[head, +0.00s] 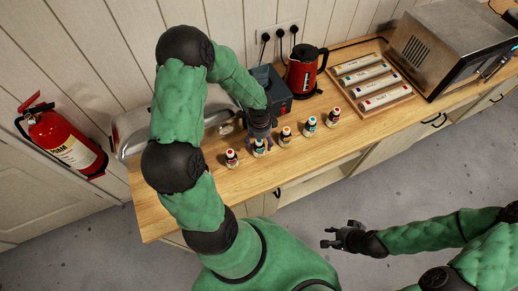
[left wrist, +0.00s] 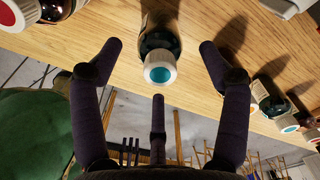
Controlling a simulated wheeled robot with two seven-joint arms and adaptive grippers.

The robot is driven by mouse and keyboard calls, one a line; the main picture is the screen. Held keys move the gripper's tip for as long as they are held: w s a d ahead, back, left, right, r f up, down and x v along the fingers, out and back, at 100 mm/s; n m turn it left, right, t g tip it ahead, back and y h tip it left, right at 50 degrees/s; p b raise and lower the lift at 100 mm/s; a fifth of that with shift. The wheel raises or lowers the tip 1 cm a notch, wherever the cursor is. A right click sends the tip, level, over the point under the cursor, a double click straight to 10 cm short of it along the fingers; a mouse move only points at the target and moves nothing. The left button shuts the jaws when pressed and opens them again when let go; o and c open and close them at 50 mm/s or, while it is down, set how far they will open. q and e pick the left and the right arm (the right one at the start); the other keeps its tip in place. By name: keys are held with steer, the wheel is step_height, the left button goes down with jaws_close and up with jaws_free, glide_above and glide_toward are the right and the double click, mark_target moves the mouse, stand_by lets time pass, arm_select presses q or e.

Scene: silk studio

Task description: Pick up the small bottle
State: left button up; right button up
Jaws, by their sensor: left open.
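Several small dark bottles with light labels stand in a row on the wooden counter. My left gripper (head: 261,138) is over one bottle (head: 259,148) in the row and partly covers it in the head view. In the left wrist view this bottle (left wrist: 160,50) has a white cap with a teal top. It lies between the spread fingers of my open left gripper (left wrist: 159,70), with visible gaps on both sides. My right gripper (head: 328,238) is empty, away from the counter above the grey floor, with its fingers apart.
Neighbouring bottles (head: 232,158) and (head: 285,136) stand close on either side. Behind are a red kettle (head: 304,70), a dark box-shaped appliance (head: 275,88), a wooden rack (head: 372,84) and a metal oven (head: 450,45).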

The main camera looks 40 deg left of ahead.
arm_select(q)
step_height(320, 180, down, 4)
steer(key=shift+a+r, duration=0.15)
steer(key=shift+r, duration=0.05)
steer(key=c, duration=1.3)
steer(key=shift+c, duration=0.2)
steer(key=shift+r, duration=0.2)
